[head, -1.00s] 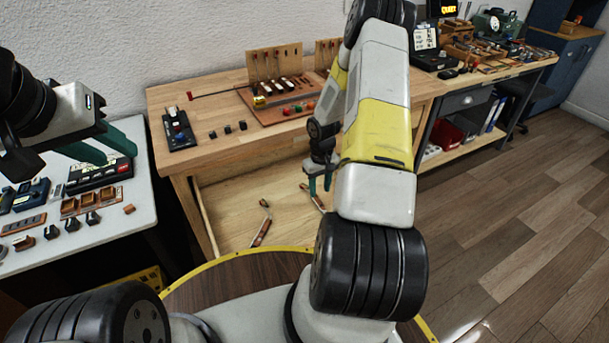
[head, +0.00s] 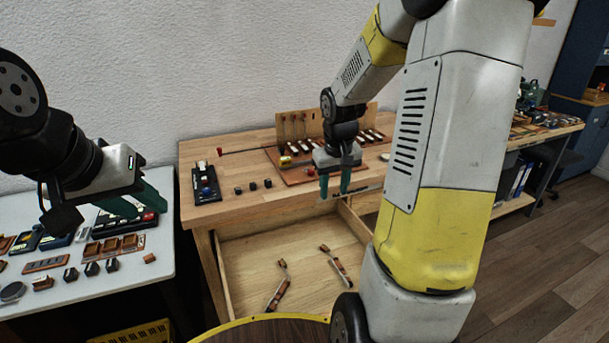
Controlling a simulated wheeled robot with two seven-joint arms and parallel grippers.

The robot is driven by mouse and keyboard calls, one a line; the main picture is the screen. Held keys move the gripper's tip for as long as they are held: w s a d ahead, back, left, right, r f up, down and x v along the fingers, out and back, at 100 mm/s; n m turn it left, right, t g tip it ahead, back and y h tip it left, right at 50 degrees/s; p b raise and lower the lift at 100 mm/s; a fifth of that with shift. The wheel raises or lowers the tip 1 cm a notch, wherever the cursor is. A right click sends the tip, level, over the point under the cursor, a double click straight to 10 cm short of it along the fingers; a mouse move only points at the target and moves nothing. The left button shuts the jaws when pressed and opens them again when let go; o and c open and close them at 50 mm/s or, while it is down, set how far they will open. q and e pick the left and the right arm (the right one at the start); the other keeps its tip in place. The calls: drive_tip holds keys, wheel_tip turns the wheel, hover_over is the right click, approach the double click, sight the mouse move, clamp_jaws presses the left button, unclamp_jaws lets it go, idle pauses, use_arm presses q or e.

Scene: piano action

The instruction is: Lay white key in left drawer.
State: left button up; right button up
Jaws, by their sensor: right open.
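Several small white-topped pieces (head: 375,136), possibly the white keys, sit on a brown board on the wooden workbench. They are too small to tell for sure. The drawer (head: 238,250) under the bench's left part is pulled open. My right gripper (head: 334,192) is open and empty, pointing down over the bench's front edge, in front of the board. My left gripper (head: 145,206) is open and empty over the white side table.
The white side table (head: 100,283) at left holds a black device (head: 130,224), brown trays (head: 112,247) and small dark blocks. A black device (head: 205,184) and several dark cubes stand on the bench's left. My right arm hides the bench's right part.

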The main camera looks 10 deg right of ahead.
drive_tip(key=s+a+r+t+y, duration=0.1)
drive_tip(key=s+a+r+t, duration=0.1)
drive_tip(key=s+a+r, duration=0.3)
drive_tip(key=s+a+r+t+y, duration=0.1)
drive_tip(key=s+a+r, duration=0.4)
drive_tip(key=s+r, duration=0.5)
drive_tip(key=s, duration=0.3)
drive_tip(key=shift+s+t+y, duration=0.3)
drive_tip(key=shift+t+y, duration=0.1)
